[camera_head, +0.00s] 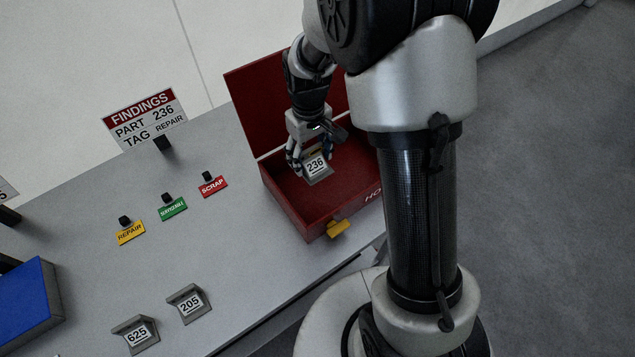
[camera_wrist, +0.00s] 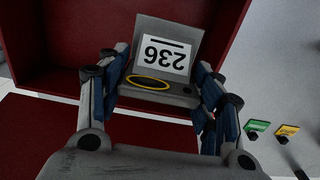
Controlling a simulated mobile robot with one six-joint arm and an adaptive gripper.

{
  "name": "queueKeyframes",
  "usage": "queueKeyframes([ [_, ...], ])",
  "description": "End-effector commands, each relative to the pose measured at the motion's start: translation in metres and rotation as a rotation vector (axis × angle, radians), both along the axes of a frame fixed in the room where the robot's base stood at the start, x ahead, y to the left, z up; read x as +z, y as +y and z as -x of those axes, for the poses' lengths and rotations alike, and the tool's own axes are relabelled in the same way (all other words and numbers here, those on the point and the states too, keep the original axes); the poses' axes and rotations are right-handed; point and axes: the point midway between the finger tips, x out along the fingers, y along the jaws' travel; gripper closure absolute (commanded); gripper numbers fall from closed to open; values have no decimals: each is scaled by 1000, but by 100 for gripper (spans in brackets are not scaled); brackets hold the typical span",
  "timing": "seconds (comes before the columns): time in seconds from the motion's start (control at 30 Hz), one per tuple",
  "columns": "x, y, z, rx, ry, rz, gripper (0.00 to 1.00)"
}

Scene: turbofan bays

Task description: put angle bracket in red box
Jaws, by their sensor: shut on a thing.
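My gripper (camera_head: 310,160) is shut on a grey angle bracket (camera_head: 317,179) with a white label reading 236. In the wrist view the bracket (camera_wrist: 158,28) sits between the two blue-padded fingers of the gripper (camera_wrist: 160,90), and a yellow ring shows on its lower plate. The red box (camera_head: 285,203) stands on the bench with its lid raised at the back. The bracket is over the box's opening; I cannot tell whether it touches the floor of the box. The box's red wall (camera_wrist: 40,75) surrounds the bracket in the wrist view.
Brackets labelled 205 (camera_head: 189,304) and 625 (camera_head: 136,334) stand on the grey bench. Yellow REPAIR (camera_head: 131,233), green (camera_head: 173,209) and red SCRAP (camera_head: 213,187) tags lie left of the box. A findings sign (camera_head: 145,117) reads part 236, tag repair. A blue box (camera_head: 28,305) is far left.

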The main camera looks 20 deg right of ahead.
Motion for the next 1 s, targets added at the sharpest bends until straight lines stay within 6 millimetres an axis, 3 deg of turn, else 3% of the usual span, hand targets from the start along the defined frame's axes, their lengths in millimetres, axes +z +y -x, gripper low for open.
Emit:
queueKeyframes([
  [0.1,-37,0,1,-1,4,0,69],
  [0.3,-79,0,0,-2,2,1,69],
  [0.57,-98,0,0,-2,-1,0,69],
  [0.8,-133,0,0,-3,1,0,69],
  [1.0,-134,0,-1,-3,-3,0,69],
])
